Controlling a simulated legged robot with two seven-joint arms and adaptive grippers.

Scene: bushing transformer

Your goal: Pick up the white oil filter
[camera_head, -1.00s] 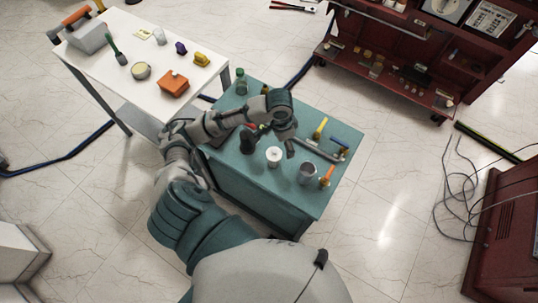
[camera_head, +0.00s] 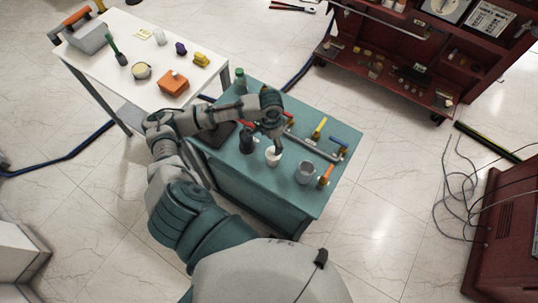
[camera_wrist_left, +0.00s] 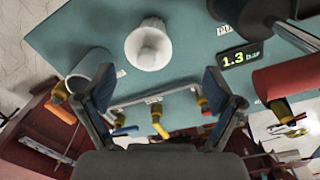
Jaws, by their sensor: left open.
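The white oil filter (camera_head: 273,157) stands on the teal table in the head view. In the left wrist view the oil filter (camera_wrist_left: 148,45) shows at the upper middle, beyond the fingertips. My left gripper (camera_head: 277,143) is just above and beside the filter, at its far side in the head view, and partly hides its top. In the left wrist view my left gripper (camera_wrist_left: 160,85) is open, with its two fingers wide apart and nothing between them. Whether a finger touches the filter cannot be told. My right gripper is not in view.
The teal table (camera_head: 262,202) also holds a grey cup (camera_head: 305,173), a dark gauge-like object (camera_head: 247,140), a long metal bar (camera_head: 315,147), yellow and orange-handled tools and a green bottle (camera_head: 240,82). A white table (camera_head: 110,65) stands at the left.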

